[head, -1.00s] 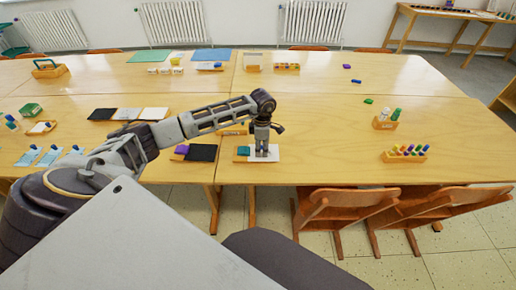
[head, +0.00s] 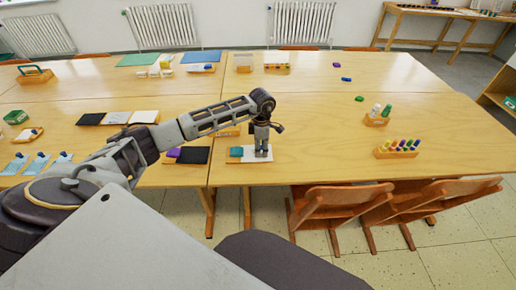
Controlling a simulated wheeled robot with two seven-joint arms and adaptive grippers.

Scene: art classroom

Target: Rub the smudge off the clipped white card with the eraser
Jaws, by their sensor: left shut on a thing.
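The white card (head: 250,156) lies on a wooden board (head: 234,160) at the front edge of the table, with a teal block (head: 237,151) at its left end. My left gripper (head: 262,153) points straight down over the right part of the card. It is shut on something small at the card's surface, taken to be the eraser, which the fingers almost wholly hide. I cannot make out the smudge. My right gripper is not in view.
Left of the card is a black card (head: 196,156) with a purple block (head: 174,152). Wooden holders with coloured markers (head: 397,149) and bottles (head: 377,117) stand to the right. Chairs (head: 340,200) are tucked at the front edge.

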